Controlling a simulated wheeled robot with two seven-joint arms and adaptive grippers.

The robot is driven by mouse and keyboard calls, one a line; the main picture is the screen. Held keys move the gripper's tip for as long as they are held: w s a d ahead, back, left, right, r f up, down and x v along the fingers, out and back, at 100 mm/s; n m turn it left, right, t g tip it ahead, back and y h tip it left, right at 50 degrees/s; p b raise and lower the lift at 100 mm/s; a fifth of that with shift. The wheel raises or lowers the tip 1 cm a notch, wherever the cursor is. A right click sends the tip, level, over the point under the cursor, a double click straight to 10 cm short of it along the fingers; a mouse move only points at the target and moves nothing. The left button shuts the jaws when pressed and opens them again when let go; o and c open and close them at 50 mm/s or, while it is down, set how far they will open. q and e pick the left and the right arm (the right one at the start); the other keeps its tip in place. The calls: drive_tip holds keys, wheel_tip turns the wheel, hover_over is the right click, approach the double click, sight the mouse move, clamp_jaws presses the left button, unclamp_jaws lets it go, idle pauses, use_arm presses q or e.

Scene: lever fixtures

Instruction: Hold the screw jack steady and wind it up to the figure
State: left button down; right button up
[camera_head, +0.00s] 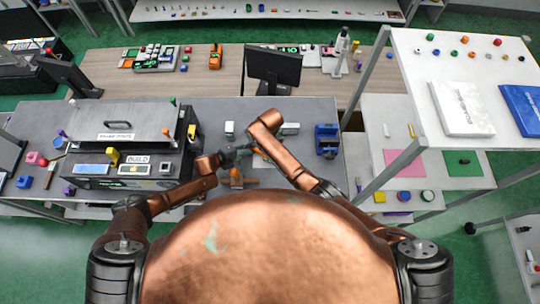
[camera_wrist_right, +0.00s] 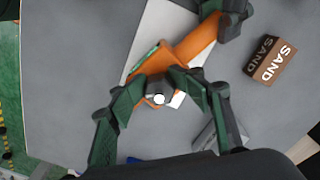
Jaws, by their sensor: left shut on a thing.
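The orange screw jack (camera_wrist_right: 195,45) lies across a white plate (camera_wrist_right: 160,25) in the right wrist view. A dark part with a pale round end (camera_wrist_right: 159,98) sits at its near end. My left gripper (camera_wrist_right: 228,14) is shut on the jack's far end; it also shows in the head view (camera_head: 236,154). My right gripper (camera_wrist_right: 158,82) has its green-and-black fingers on either side of the jack's near end. Whether they press on it cannot be seen. In the head view my right arm largely hides the jack. I cannot read any figure on it.
A brown block marked SAND (camera_wrist_right: 270,60) stands beside the jack. A blue vise-like fixture (camera_head: 327,138) stands to the right on the grey table. A large grey fixture marked BUILD (camera_head: 125,150) fills the left. A monitor (camera_head: 273,68) stands behind.

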use_arm(q)
drive_tip(key=shift+r, duration=0.1)
use_arm(e)
drive_tip(key=shift+w+r, duration=0.1)
drive_tip(key=shift+r, duration=0.2)
use_arm(q)
drive_tip(key=shift+a, duration=0.2)
use_arm(e)
drive_tip(key=shift+r, duration=2.3)
drive_tip(key=shift+r, duration=0.15)
use_arm(q)
drive_tip(key=shift+a+f, duration=0.1)
drive_tip(key=shift+f, duration=0.1)
use_arm(e)
wheel_tip(320, 180, up, 12)
use_arm(q)
drive_tip(key=c, duration=1.7)
unclamp_jaws()
